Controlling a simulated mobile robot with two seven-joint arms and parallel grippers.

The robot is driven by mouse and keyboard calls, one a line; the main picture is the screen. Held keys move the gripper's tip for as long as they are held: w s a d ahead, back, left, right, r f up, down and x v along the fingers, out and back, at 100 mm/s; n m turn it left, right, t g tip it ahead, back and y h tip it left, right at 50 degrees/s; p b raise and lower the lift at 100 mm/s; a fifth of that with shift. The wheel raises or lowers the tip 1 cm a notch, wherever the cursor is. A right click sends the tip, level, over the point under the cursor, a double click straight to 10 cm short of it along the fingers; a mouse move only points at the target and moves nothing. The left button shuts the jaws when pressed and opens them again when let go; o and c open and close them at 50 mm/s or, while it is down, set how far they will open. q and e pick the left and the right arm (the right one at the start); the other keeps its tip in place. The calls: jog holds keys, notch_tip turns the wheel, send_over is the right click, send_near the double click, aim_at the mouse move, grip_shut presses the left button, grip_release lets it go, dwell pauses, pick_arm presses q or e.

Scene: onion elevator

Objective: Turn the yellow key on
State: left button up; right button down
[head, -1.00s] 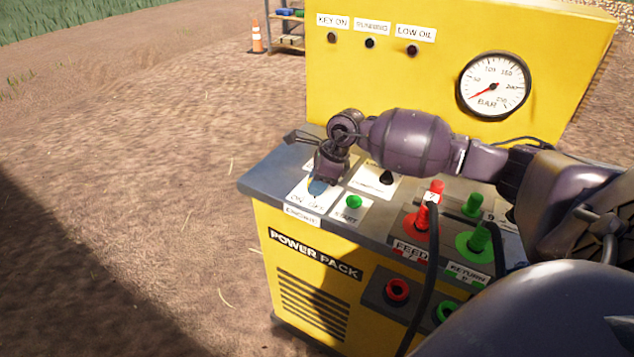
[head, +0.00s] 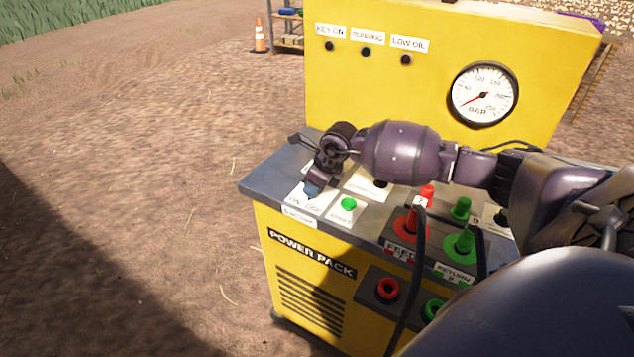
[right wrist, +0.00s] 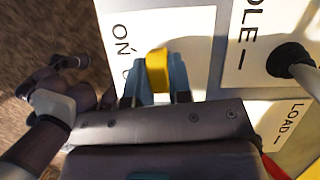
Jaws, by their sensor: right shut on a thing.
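The yellow key (right wrist: 157,70) shows in the right wrist view, standing up from a white plate with ON lettering (right wrist: 122,40). My right gripper (right wrist: 160,82) is shut on the key, with one blue-grey fingertip on each side of it. In the head view my right gripper (head: 313,190) is low over the ON/OFF engine plate (head: 297,199) and hides the key. The KEY ON lamp (head: 329,46) on the upright panel looks dark. My left gripper is not in view.
A green start button (head: 348,204) sits right beside the key plate. Red feed (head: 411,223) and green return (head: 459,243) couplings with black hoses stand further right. A pressure gauge (head: 483,95) is on the yellow panel. Open dirt lies to the left.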

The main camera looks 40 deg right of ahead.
jog(key=m+p, duration=0.1)
jog(key=m+h+p, duration=0.1)
jog(key=shift+r+m, duration=0.25)
jog(key=shift+m, duration=0.15)
jog(key=shift+a+f+m+t+h+p, duration=0.1)
jog(key=shift+m+t+h+p, duration=0.2)
jog(key=shift+m+h+p, duration=0.55)
jog(key=shift+f+m, duration=0.1)
jog(key=shift+m, duration=0.95)
jog(key=shift+m+p, duration=0.3)
jog(key=shift+f, duration=0.1)
jog(key=c, duration=1)
grip_release()
jog(key=shift+c, duration=0.2)
